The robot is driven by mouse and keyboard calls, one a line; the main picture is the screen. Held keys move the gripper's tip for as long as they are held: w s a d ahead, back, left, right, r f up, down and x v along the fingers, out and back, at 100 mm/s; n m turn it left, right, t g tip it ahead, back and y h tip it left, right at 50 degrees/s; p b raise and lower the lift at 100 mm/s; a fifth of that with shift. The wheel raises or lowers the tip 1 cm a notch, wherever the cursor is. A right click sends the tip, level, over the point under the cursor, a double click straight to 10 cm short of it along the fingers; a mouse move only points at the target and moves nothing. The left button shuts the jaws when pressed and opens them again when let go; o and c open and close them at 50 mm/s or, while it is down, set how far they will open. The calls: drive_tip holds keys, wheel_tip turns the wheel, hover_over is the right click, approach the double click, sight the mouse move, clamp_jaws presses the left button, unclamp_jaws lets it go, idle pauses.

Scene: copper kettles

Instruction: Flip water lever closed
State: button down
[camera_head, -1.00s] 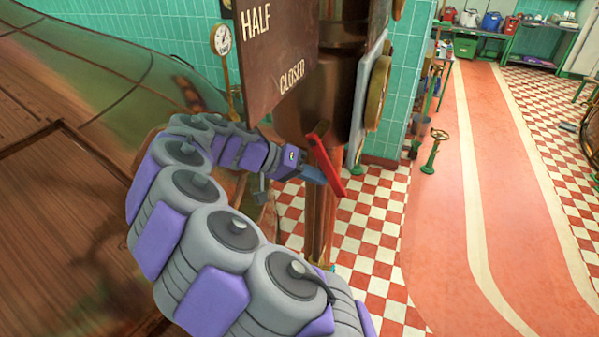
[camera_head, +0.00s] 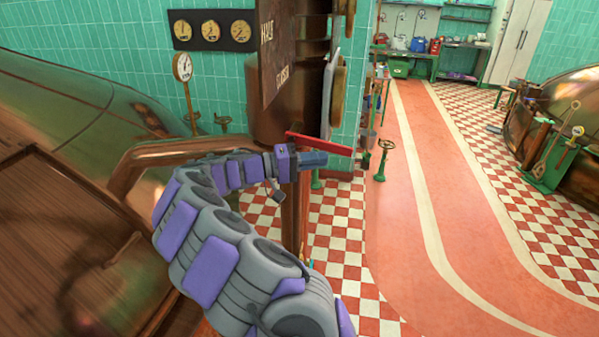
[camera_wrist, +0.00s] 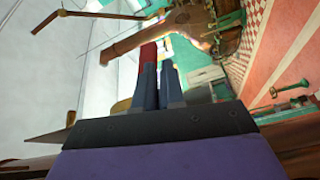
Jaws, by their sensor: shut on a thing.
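The water lever is a red bar (camera_head: 322,144) in front of the copper column, below a rusty sign (camera_head: 283,55) lettered "HALF" and "CLOSED". In the head view it runs from above my gripper to the right, tilted slightly down. My gripper (camera_head: 318,159) reaches it from the left, just under the bar. In the wrist view the red lever (camera_wrist: 149,56) stands at the fingertips, and the two blue fingers (camera_wrist: 158,78) are close together on it. The fingers hide the part of the lever where they grip.
A copper pipe (camera_head: 160,153) and a large copper kettle (camera_head: 70,85) lie to the left. The red walkway (camera_head: 400,215) beyond is clear.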

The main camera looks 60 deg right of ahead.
drive_tip(key=shift+s+d+r+n+g+h, duration=0.4)
drive_tip(key=shift+r+h, duration=0.1)
drive_tip(key=shift+h, duration=0.1)
drive_tip(key=shift+r, duration=0.1)
drive_tip(key=shift+b, duration=0.3)
